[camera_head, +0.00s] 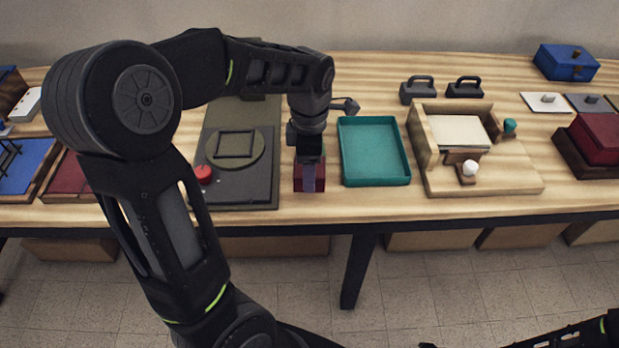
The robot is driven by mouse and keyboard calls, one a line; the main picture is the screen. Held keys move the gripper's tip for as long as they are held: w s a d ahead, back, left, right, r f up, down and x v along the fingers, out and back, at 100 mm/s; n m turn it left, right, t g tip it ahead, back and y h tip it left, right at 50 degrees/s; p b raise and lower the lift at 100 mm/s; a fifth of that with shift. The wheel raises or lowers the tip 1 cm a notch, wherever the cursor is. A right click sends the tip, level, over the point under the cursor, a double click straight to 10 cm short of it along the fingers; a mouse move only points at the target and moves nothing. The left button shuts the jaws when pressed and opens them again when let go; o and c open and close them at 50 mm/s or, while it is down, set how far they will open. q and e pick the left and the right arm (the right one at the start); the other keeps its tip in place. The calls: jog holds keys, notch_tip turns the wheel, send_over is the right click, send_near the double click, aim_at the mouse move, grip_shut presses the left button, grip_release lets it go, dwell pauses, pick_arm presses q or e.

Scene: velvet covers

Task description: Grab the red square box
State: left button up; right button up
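A dark red square box (320,184) sits on the wooden table, between the grey board and the teal tray. My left gripper (308,180) points straight down at the box. A finger overlaps the middle of the box in the view and hides part of it. The gripper is seen edge-on, so I cannot tell whether its fingers are open or shut on the box. Part of my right arm shows in the bottom right corner, and its gripper is not in view.
A grey board (262,180) with a red knob (203,174) is left of the box. A teal tray (376,180) is close on its right. Further right are a wooden holder (490,184), two dark handled blocks and a blue box (566,62).

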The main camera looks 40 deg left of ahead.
pick_arm(q)
notch_tip(320, 180, up, 5)
jog(key=shift+r, duration=0.2)
dwell(0.6)
